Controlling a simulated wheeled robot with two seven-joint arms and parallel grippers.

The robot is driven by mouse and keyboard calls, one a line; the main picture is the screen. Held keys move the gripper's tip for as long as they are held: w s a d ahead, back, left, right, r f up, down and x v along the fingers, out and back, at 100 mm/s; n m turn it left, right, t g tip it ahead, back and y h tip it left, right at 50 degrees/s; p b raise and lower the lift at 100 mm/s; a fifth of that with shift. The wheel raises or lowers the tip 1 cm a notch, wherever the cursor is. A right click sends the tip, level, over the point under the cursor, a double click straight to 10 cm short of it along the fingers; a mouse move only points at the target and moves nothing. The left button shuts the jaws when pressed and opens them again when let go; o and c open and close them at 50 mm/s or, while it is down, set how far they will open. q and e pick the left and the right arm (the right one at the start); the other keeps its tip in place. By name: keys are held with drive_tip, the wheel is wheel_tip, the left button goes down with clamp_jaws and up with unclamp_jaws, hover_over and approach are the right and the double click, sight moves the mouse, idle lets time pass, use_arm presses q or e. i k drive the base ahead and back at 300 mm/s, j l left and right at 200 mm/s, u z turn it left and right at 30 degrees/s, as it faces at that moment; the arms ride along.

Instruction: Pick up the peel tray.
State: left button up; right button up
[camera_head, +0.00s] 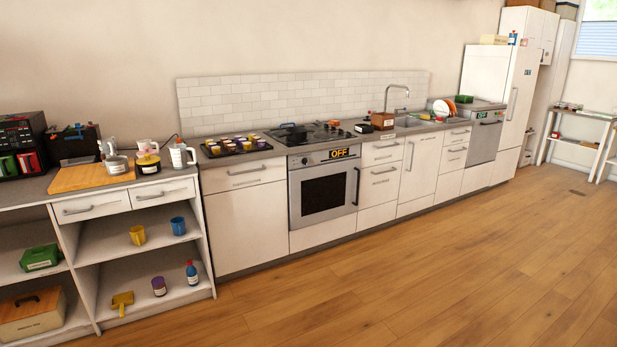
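I cannot tell which thing is the peel tray; no label that I can read names it. A dark flat tray (212,153) on the counter left of the hob holds several small dark cups with yellow and purple tops. A wooden board (90,178) lies on the left counter. Neither of my grippers is in view.
A white counter run (245,215) stands along the wall with an oven (322,190), a sink and a dish rack. Open shelves (110,265) at the left hold mugs, a blue bottle, a green box and a wooden box (32,315). The wooden floor (430,270) is clear.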

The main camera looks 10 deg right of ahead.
sight(364, 129)
drive_tip(key=i+l+z, duration=0.1)
drive_tip(key=i+z, duration=0.4)
drive_tip(key=i, duration=1.95)
